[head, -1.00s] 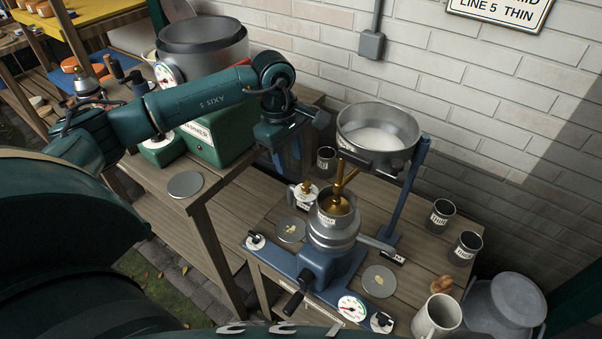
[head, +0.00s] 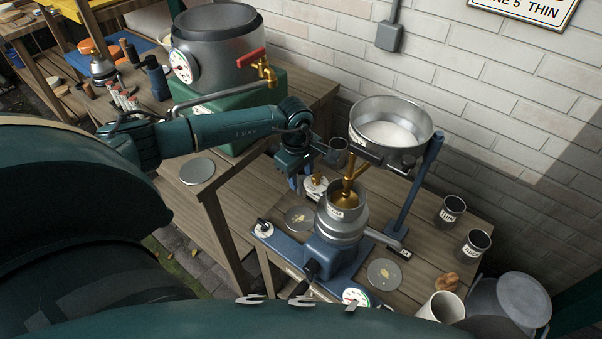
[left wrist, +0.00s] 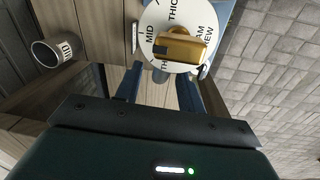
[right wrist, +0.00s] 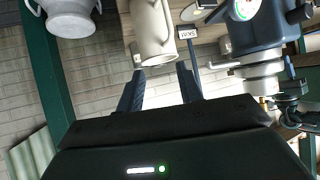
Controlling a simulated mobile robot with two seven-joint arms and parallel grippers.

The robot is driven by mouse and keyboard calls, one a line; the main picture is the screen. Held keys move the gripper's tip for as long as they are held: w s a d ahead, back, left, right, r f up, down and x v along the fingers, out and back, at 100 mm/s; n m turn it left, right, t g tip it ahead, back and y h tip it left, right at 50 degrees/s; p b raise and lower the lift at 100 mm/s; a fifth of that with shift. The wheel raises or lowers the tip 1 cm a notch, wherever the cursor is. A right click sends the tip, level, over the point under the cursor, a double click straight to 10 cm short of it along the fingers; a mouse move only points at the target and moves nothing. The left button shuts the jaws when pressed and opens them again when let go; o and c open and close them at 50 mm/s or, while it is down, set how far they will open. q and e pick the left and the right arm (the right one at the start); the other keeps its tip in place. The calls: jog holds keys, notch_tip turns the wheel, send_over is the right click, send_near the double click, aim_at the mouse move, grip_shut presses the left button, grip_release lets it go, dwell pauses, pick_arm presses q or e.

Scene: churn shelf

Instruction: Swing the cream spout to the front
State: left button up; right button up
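The separator (head: 343,212) has a silver bowl on a blue base, with a brass float funnel on top. A grey spout (head: 382,239) sticks out from it to the right, ending near a small tag I cannot read; it may be the cream spout. A white dial (left wrist: 155,40) marked THICK and MID carries a brass knob (left wrist: 180,47). It also shows behind the separator in the head view (head: 314,189). My left gripper (left wrist: 160,88) is open and empty, pointing at this dial. My right gripper (right wrist: 160,84) is open and empty, pointing toward a cream-coloured jug (right wrist: 152,32).
A milk pan (head: 389,125) stands above the separator on a blue post (head: 417,185). Dark labelled cups (head: 449,212) stand at right. A large can with a brass tap (head: 265,72) is at the back left. A grey churn (head: 508,305) stands at the lower right.

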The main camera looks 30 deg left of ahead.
pick_arm(q)
jog(key=shift+f, duration=0.1)
jog(key=shift+c, duration=0.6)
grip_shut()
